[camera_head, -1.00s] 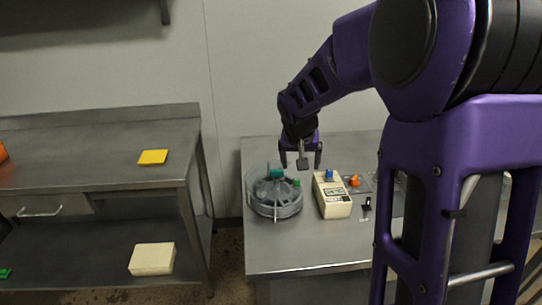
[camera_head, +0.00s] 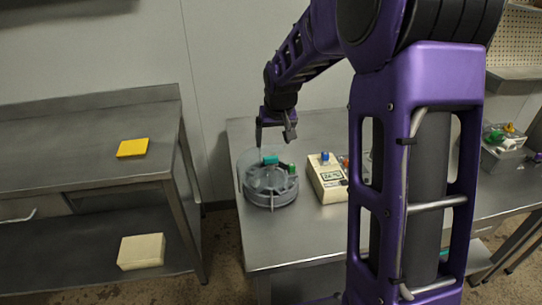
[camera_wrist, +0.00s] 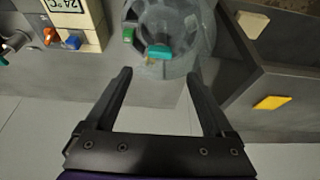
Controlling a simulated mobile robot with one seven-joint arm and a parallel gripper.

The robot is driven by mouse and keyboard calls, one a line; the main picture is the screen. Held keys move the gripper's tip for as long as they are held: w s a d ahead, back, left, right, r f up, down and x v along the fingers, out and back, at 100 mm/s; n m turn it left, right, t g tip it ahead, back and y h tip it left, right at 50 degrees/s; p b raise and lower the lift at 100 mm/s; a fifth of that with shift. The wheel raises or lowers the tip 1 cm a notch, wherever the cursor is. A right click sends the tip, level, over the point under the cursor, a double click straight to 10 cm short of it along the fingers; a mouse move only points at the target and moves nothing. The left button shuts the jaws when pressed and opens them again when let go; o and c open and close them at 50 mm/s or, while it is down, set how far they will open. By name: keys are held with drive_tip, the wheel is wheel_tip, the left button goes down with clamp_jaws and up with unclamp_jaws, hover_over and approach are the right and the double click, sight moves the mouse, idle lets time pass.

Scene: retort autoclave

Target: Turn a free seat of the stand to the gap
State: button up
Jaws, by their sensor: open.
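The round grey stand (camera_head: 270,192) sits near the left edge of the steel table, with a clear guard around it. A teal piece (camera_head: 269,160) and a green piece (camera_head: 292,168) show at its back rim. The wrist view also shows the stand (camera_wrist: 183,20), with the teal piece (camera_wrist: 159,51) nearest me and the green piece (camera_wrist: 129,35) left of it. My gripper (camera_head: 274,142) is open and empty, above and behind the stand, apart from it. I cannot make out the gap or which seats are free.
A cream device (camera_head: 327,182) with a display and blue knob stands just right of the stand. A side bench (camera_head: 90,170) at left holds a yellow block (camera_head: 132,147), with a cream box (camera_head: 141,251) on its lower shelf. The wall is close behind the table.

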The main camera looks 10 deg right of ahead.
sight(271, 157)
drive_tip(key=x, duration=0.9)
drive_tip(key=shift+w+f, duration=0.15)
drive_tip(key=shift+f, duration=0.1)
clamp_jaws()
